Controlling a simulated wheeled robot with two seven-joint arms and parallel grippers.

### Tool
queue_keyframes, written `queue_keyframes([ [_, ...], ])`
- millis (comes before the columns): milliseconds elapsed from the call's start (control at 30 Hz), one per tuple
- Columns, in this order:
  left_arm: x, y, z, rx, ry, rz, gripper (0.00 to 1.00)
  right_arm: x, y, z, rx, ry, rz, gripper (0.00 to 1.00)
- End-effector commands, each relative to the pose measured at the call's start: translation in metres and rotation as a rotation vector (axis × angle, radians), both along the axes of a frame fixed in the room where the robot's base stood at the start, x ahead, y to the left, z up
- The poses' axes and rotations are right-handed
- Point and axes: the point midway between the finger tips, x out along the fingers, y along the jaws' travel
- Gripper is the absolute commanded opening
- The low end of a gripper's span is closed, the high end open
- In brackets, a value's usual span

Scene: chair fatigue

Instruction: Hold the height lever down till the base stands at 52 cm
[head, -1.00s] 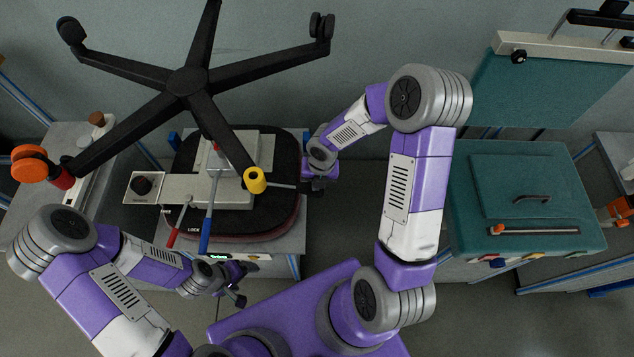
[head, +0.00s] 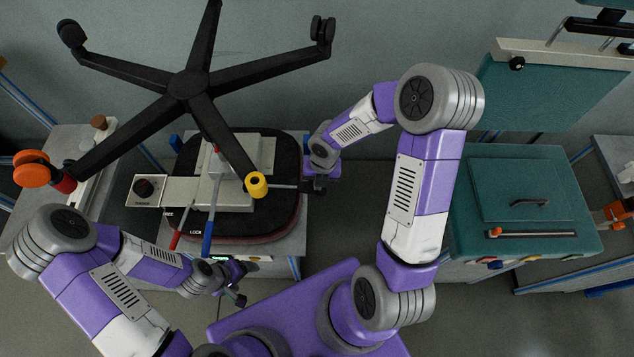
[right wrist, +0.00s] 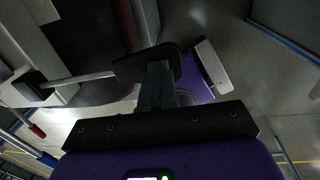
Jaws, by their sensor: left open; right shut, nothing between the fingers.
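An upside-down chair stands with its dark seat (head: 290,215) on a bench and its black five-legged base (head: 188,84) on top. A thin grey height lever (head: 283,187) sticks out to the right from under the seat plate; its black paddle (right wrist: 130,68) shows in the right wrist view. My right gripper (head: 318,186) is shut and empty at the paddle end; its fingers (right wrist: 157,85) overlap the paddle, but contact is unclear. My left gripper (head: 242,284) is open and empty below the bench's front edge. I cannot read the base height.
A blue-handled lever (head: 207,240) and a red-handled lever (head: 175,240) hang toward the bench front. A yellow end piece (head: 256,184) on the near leg hangs close to the height lever. A teal cabinet (head: 475,215) stands at the right, with a floor gap between.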

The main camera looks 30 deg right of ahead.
Motion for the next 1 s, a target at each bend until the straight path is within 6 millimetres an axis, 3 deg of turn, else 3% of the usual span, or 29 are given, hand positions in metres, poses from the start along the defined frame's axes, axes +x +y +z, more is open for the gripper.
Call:
queue_keyframes([
  [33,0.000,0.000,0.009,0.000,0.000,0.000,0.80,0.000,-0.001,0.015,0.000,-0.005,0.000,0.00],
  [100,0.000,0.000,0.014,0.000,0.000,0.000,0.80,-0.001,-0.002,0.026,-0.001,-0.008,-0.002,0.00],
  [267,0.000,0.000,0.021,0.000,0.000,0.000,0.80,-0.001,-0.004,0.042,-0.003,-0.013,0.000,0.00],
  [1000,0.000,0.000,0.022,0.000,0.000,0.000,0.80,0.001,-0.005,0.051,-0.010,-0.017,-0.004,0.00],
])
